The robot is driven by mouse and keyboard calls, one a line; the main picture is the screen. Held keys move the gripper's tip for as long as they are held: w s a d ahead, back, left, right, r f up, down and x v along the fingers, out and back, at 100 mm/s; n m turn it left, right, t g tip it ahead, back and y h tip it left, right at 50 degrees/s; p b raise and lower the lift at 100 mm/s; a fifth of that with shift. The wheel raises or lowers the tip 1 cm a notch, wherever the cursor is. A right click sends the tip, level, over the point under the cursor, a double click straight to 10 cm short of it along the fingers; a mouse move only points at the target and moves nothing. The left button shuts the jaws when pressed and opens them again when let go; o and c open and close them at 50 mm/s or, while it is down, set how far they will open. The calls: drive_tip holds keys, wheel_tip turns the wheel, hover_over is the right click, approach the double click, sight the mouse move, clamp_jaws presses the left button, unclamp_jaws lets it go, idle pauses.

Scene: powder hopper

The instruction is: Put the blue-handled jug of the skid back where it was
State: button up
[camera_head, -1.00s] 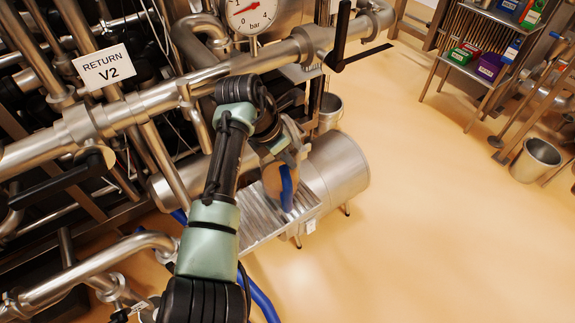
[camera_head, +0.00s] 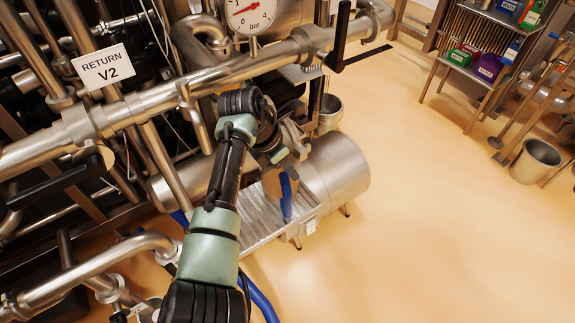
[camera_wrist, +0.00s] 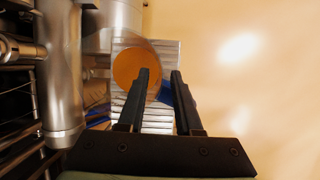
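In the head view the fingers are largely hidden by my wrist, above the jug. How far the fingertips are from the handle I cannot tell.
The steel cylinder (camera_head: 338,174) lies right behind the tray. Pipes, a black valve lever (camera_head: 341,45) and a RETURN V2 sign (camera_head: 103,67) crowd the left and top. A blue hose (camera_head: 262,302) runs below. A shelf (camera_head: 470,68) and bucket (camera_head: 536,161) stand far right. Open floor lies between.

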drive_tip(key=p+v, duration=0.1)
drive_tip(key=v, duration=1.1)
drive_tip(key=shift+p, duration=0.3)
drive_tip(key=shift+r, duration=0.15)
drive_tip(key=w+d+r+m+t, duration=0.35)
drive_tip(key=r+m+t, duration=0.3)
drive_tip(key=r, duration=0.45)
drive_tip(key=w+d+r+m+t, duration=0.2)
drive_tip(key=d+r+m+t, duration=0.35)
drive_tip(key=r, duration=0.55)
drive_tip(key=s+a+r+m+t+y, duration=0.1)
drive_tip(key=s+a+r+m+t, duration=0.1)
drive_tip(key=s+r+m+t, duration=0.4)
drive_tip(key=s+a+r+m+t+y, duration=0.2)
drive_tip(key=s+r+m+t, duration=0.4)
drive_tip(key=s+r, duration=1)
wheel_tip(320, 180, up, 3)
drive_tip(key=shift+s+f+m+t+y, duration=0.2)
drive_tip(key=shift+s+m+t+y, duration=0.1)
drive_tip(key=shift+s+m+t, duration=0.15)
drive_tip(key=shift+w, duration=0.1)
